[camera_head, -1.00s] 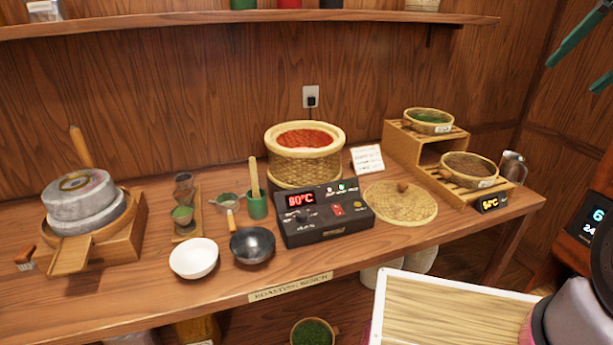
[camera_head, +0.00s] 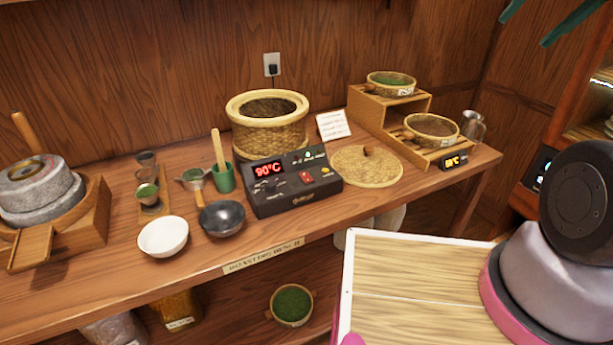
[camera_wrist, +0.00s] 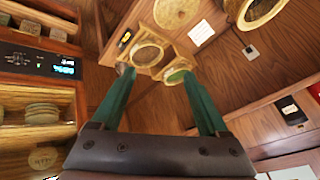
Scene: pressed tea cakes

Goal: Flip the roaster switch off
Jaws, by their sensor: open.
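The roaster (camera_head: 268,137) is a round woven basket on the bench, its inside dark brown. In front of it stands the black control box (camera_head: 268,203), with a red 90°C display (camera_head: 268,170). The small red switch (camera_head: 306,177) is on the box's sloped top; its position is too small to tell. Green lights show near the top edge. My gripper (camera_head: 525,30) shows only as green fingers at the upper right of the head view, high and far from the switch. In the wrist view my gripper (camera_wrist: 160,76) is open and empty, its fingers wide apart.
A flat woven lid (camera_head: 366,178) lies right of the box. A black bowl (camera_head: 222,230), white bowl (camera_head: 163,247) and green cup (camera_head: 223,178) stand left. A wooden stand (camera_head: 362,108) with baskets is at the right. My base fills the lower right.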

